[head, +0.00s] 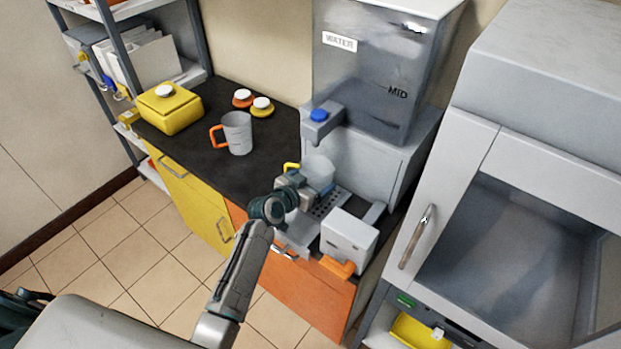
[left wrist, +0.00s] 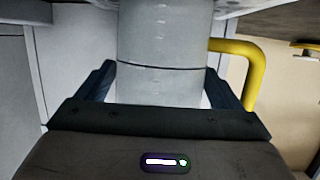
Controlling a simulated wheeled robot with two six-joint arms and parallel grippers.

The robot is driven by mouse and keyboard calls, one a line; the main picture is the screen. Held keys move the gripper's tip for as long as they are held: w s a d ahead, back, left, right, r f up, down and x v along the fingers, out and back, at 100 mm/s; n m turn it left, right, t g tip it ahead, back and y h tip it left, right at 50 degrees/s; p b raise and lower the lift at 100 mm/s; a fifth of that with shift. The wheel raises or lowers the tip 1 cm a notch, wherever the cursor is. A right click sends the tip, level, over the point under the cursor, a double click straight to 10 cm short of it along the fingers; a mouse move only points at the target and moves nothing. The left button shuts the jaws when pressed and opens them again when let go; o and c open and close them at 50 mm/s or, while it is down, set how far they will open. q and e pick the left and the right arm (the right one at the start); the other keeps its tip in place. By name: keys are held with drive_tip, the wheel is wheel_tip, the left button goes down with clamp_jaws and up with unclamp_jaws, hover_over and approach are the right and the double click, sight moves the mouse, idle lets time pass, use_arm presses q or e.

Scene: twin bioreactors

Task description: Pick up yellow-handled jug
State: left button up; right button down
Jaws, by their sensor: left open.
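The yellow-handled jug (head: 318,168) stands at the water dispenser, under its tap, partly hidden behind my left gripper (head: 308,188) in the head view. Its yellow handle (head: 291,168) sticks out to the left. In the left wrist view the jug's grey body (left wrist: 160,65) is upright between the two open fingers of my left gripper (left wrist: 160,88). The yellow handle (left wrist: 250,70) is on the right there, outside the fingers. I cannot tell whether either finger touches the jug. My right gripper is not in view.
The water dispenser (head: 370,80) rises behind the jug. An orange-handled jug (head: 238,134), a yellow box (head: 170,108) and two lidded caps (head: 262,107) are on the dark counter (head: 195,160) to the left. A white box with an orange handle (head: 348,240) stands close on the right.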

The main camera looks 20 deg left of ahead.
use_arm(q)
drive_tip(key=shift+w, duration=0.1)
drive_tip(key=c, duration=1.3)
drive_tip(key=shift+r, duration=0.1)
